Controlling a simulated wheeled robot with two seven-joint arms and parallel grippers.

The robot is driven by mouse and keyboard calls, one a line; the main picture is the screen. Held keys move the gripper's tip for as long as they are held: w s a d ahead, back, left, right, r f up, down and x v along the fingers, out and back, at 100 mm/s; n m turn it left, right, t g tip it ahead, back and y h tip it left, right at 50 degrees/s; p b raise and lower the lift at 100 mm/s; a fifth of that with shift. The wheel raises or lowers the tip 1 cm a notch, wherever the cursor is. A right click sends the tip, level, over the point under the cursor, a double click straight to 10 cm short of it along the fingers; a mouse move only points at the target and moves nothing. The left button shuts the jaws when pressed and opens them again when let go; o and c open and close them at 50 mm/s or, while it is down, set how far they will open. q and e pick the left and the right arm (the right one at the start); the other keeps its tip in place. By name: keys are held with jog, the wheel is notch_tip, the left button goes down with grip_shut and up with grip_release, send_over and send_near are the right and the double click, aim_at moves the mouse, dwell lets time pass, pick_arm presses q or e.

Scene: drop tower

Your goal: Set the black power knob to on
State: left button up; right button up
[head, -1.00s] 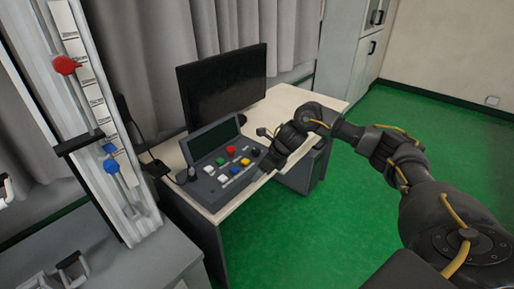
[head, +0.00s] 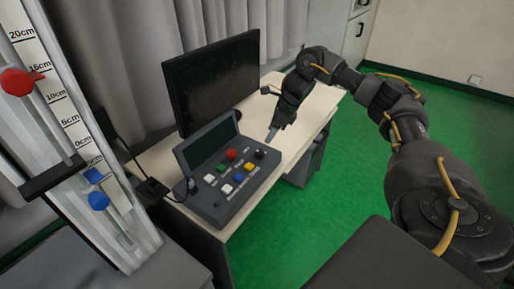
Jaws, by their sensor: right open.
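The grey control box (head: 222,197) sits on the desk, with its small dark screen (head: 207,144) tilted up at its back. The black knob (head: 260,154) is at the box's far right corner, beside the red button (head: 232,154). Its pointer direction is too small to tell. My right gripper (head: 271,136) is open, just above and beyond the black knob, apart from it, with its fingers pointing down. My left gripper is out of view.
A black monitor (head: 213,82) stands behind the box. The desk top (head: 300,108) is clear right of the box.

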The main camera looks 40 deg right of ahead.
aim_at(260, 152)
jog(key=p+x, duration=0.1)
jog(key=x, duration=0.8)
jog(key=shift+s+f, duration=0.1)
jog(key=shift+a+f, duration=0.1)
jog(key=shift+f, duration=0.5)
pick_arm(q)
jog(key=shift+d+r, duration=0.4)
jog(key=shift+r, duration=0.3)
pick_arm(e)
jog(key=c, duration=1)
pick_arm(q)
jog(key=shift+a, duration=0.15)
